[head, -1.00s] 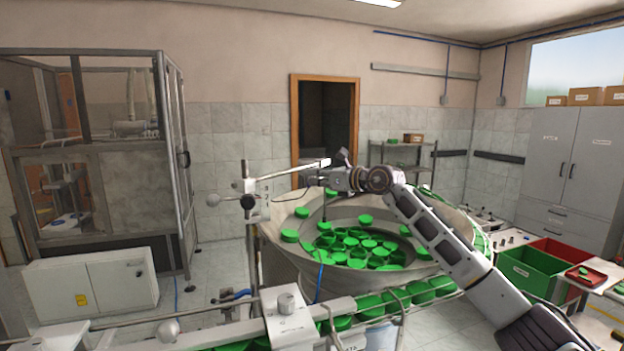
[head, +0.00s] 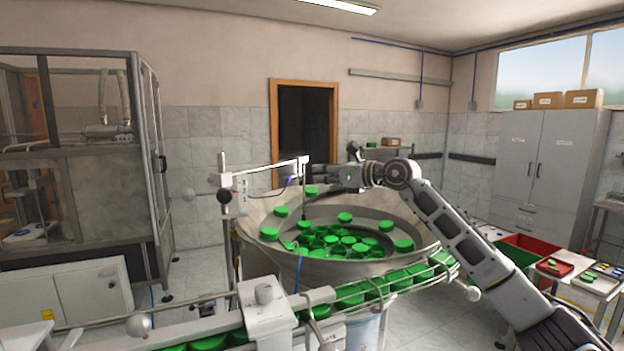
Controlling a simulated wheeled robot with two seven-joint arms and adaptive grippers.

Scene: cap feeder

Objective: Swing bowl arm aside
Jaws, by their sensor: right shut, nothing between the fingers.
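The feeder bowl (head: 262,251) is a wide grey metal bowl with green caps (head: 345,241) inside and on its inner ledge. The bowl arm (head: 265,173) is a pale bar reaching from an upright post at the bowl's left out over its back left part. A thin dark rod hangs from its right end into the bowl. My right gripper (head: 316,182) is shut and empty, above the bowl's back part, just right of the rod. Whether it touches the rod or bar I cannot tell. My left gripper is out of view.
A conveyor (head: 200,328) with green caps runs across the front, with a white box unit (head: 266,315) on it. A glazed machine cabinet (head: 155,165) stands at left. At right are a green bin (head: 505,250), a red bin (head: 535,243) and a table with small trays.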

